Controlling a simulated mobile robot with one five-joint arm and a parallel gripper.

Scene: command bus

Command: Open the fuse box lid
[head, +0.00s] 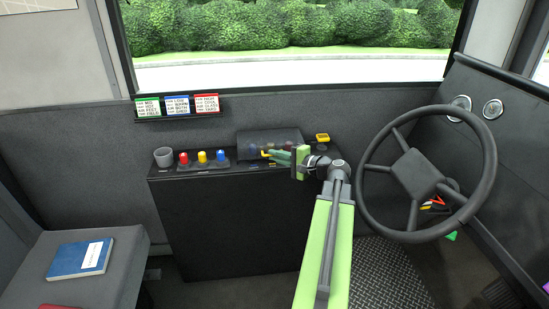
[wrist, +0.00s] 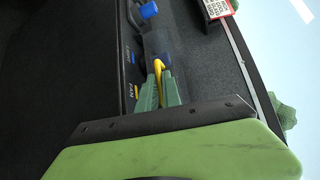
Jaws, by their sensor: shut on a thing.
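The fuse box (head: 245,143) is a dark box with a smoky, see-through lid, near the right of the black console top. My gripper (head: 268,155) reaches in from the right with its green fingers at the front of the box. In the wrist view, my gripper (wrist: 160,80) is shut on a yellow handle (wrist: 159,66), which seems to belong to the lid. A dark, partly see-through part (wrist: 158,42) lies just beyond the fingertips. The fingers hide part of the box front, and I cannot tell how far the lid is tilted.
On the console (head: 220,225) stand a grey cup (head: 163,157) and a row of red, yellow and blue knobs (head: 203,158), left of the box. A yellow device (head: 322,138) sits behind my wrist. The steering wheel (head: 490,165) is close on the right.

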